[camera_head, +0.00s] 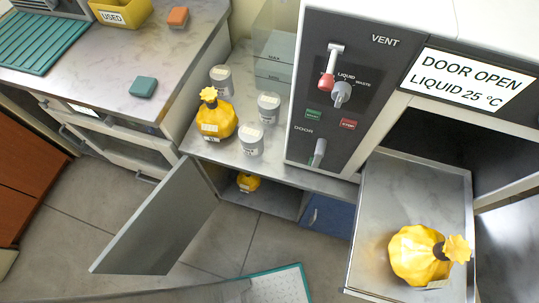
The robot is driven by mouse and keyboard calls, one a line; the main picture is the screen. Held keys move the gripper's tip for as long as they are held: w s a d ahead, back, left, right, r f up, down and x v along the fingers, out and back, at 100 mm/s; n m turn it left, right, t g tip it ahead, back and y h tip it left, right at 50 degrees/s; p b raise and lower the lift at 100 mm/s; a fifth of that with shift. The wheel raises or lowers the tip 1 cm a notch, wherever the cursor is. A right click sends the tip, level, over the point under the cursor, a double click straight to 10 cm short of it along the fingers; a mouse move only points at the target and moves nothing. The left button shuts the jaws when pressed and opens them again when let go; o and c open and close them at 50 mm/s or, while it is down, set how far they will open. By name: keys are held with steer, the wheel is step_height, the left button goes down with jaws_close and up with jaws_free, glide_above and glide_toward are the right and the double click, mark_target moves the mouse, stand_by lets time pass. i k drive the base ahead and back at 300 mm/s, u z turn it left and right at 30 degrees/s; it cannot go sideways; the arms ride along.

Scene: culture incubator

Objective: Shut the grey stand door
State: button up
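The grey stand door (160,222) stands wide open, swung out toward the lower left from the front of the low stand. Its hinge side meets the stand near the left edge of the opening. The stand's marble top (205,150) is above the opening. Inside the open compartment (265,200) a yellow faceted bottle (248,182) stands at the left. My gripper is not in view, so its place relative to the door cannot be seen.
The incubator panel (340,100) rises above the stand. At right, a pulled-out metal tray (385,200) holds a yellow bottle (415,255). A teal-edged pale surface (280,287) shows at bottom centre. Grey floor (70,235) left of the door is clear. A counter (110,75) stands behind.

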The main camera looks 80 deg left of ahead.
mark_target(150, 243)
steer(key=u, duration=0.05)
steer(key=k, duration=2.45)
steer(key=u, duration=1.45)
